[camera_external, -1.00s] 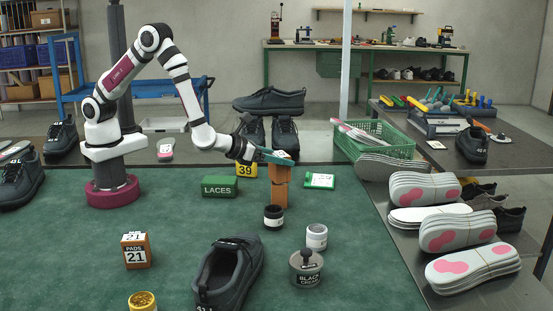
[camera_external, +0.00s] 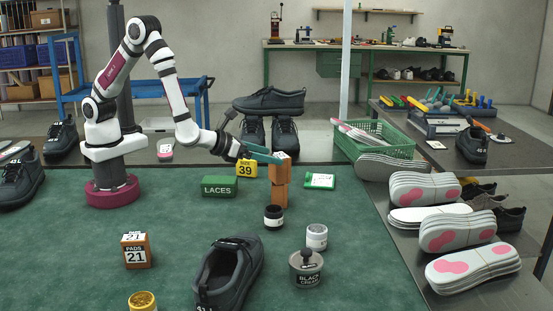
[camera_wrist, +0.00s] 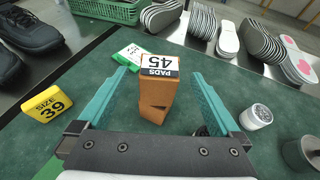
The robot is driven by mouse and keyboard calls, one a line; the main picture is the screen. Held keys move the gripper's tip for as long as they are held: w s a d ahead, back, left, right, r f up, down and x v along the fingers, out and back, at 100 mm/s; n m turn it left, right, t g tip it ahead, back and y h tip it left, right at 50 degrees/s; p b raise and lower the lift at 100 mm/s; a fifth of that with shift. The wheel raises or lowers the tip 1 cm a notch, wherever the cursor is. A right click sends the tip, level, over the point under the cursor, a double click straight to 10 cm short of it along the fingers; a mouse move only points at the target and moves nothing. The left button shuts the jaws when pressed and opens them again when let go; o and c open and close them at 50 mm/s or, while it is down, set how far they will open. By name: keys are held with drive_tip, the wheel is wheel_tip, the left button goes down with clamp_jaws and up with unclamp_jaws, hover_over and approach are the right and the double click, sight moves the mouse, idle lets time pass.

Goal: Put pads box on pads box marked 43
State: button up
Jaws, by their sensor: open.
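An orange-brown pads box marked 45 (camera_wrist: 157,92) sits on top of another orange-brown box (camera_wrist: 155,119), slightly turned relative to it. The lower box's label is hidden, so I cannot read its number. In the external view the two form a short upright stack, with the upper box (camera_external: 281,174) above the lower box (camera_external: 280,194). My gripper (camera_wrist: 161,76) is open, with its teal fingers apart on either side of the upper box and clear gaps showing. In the external view my gripper (camera_external: 262,155) is at the stack's top, on its left side. A pads box marked 21 (camera_external: 136,253) stands at the front left.
A yellow size 39 block (camera_external: 246,169) and a green laces box (camera_external: 220,187) stand left of the stack. A green-and-white card (camera_external: 320,181) lies to its right. A dark jar (camera_external: 273,217), a grey jar (camera_external: 316,237) and a black cream tin (camera_external: 305,268) stand in front.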

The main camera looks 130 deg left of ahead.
drive_tip(key=d+r+m+t+h, duration=0.15)
drive_tip(key=d+m+h, duration=0.25)
drive_tip(key=d+m, duration=0.5)
drive_tip(key=s+d+r+m+t+h, duration=0.1)
drive_tip(key=d+r+m+h, duration=0.25)
drive_tip(key=d+m, duration=0.55)
drive_tip(key=d+r+m+t+h, duration=0.1)
drive_tip(key=d+r+m+h, duration=0.1)
drive_tip(key=d+m+h, duration=0.5)
drive_tip(key=s+d+m+g+y, duration=0.1)
drive_tip(key=s+d+m+g, duration=0.2)
drive_tip(key=s+m, duration=0.6)
drive_tip(key=s+d+m+g, duration=0.3)
drive_tip(key=s+m, duration=0.3)
drive_tip(key=m, duration=0.5)
drive_tip(key=s+a+r+m+g+y, duration=0.1)
drive_tip(key=s+a+m+g+y, duration=0.2)
drive_tip(key=s+m, duration=0.7)
drive_tip(key=a, duration=0.2)
drive_tip(key=shift+s+a+r, duration=0.25)
drive_tip(key=shift+s+a, duration=0.1)
